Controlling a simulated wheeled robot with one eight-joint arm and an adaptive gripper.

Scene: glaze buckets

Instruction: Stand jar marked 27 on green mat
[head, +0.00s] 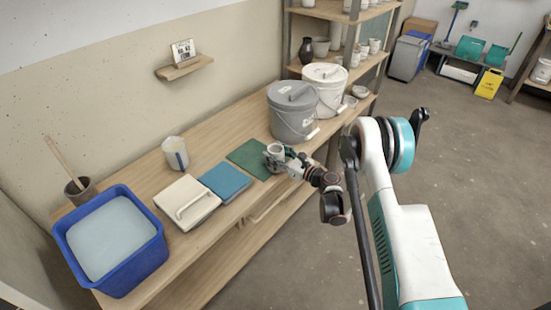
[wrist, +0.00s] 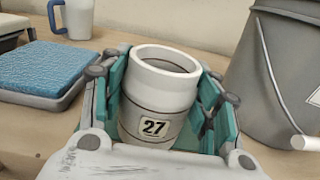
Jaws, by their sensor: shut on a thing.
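The jar marked 27 (wrist: 160,95) is white with a grey line round it and a black-on-white number label. It stands upright between the teal pads of my gripper (wrist: 165,105), which is shut on it. In the head view the jar (head: 275,151) is at the right end of the green mat (head: 248,155), with my gripper (head: 279,158) around it from the right. The jar and gripper cover part of the mat. I cannot tell whether the jar's base touches the mat.
A grey lidded bucket (head: 292,112) stands close behind the jar, with a white bucket (head: 326,88) beyond. A blue sponge pad (head: 226,181) lies left of the mat. A blue-handled mug (head: 175,153), a white handled board (head: 187,202) and a blue basin (head: 112,240) are further left.

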